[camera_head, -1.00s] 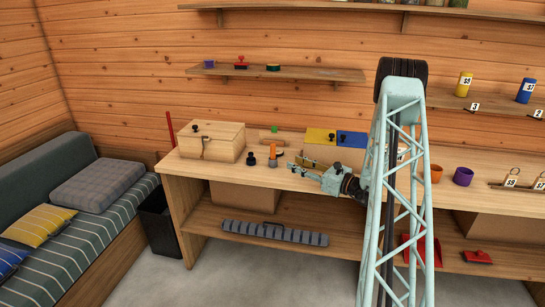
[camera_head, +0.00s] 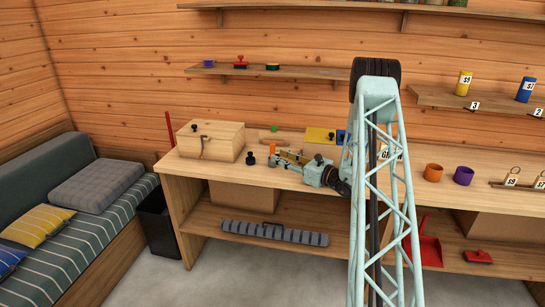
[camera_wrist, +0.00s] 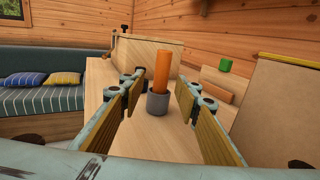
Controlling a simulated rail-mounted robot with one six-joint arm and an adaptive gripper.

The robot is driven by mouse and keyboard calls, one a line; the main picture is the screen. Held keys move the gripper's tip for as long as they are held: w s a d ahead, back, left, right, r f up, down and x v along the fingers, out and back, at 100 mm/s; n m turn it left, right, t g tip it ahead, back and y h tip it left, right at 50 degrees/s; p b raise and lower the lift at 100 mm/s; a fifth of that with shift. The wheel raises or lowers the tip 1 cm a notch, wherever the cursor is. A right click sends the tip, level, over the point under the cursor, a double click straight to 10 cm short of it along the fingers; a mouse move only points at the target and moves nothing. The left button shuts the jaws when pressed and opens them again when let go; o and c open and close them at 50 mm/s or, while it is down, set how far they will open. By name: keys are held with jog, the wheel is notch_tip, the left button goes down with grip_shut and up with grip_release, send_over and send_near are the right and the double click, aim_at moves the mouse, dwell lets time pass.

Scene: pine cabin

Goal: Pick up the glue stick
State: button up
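The glue stick (camera_head: 272,150) looks like an upright orange cylinder with a grey lower part, standing on the workbench. In the wrist view the glue stick (camera_wrist: 161,72) shows in the middle, between the lines of my two fingers. My gripper (camera_head: 284,157) is low over the bench, reaching left toward the stick. In the wrist view my gripper (camera_wrist: 158,92) is open, with a finger on each side and space between them and the stick. I cannot tell whether the stick is between the fingertips or just beyond them.
A wooden box (camera_head: 212,141) stands behind left on the workbench (camera_head: 225,172). A small black object (camera_head: 251,158) stands just left of the stick. A wooden block and green piece (camera_head: 274,128) are behind it. A yellow-topped box (camera_head: 318,136) is behind my gripper.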

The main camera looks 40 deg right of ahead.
aim_at(273, 153)
jog(key=shift+w, duration=0.15)
jog(key=shift+w+a+b, duration=0.2)
jog(key=shift+w+b, duration=0.15)
jog(key=shift+w, duration=0.9)
jog(key=shift+w+a+b, duration=0.2)
jog(key=shift+w+b, duration=0.15)
jog(key=shift+w, duration=0.85)
jog(key=c, duration=0.9)
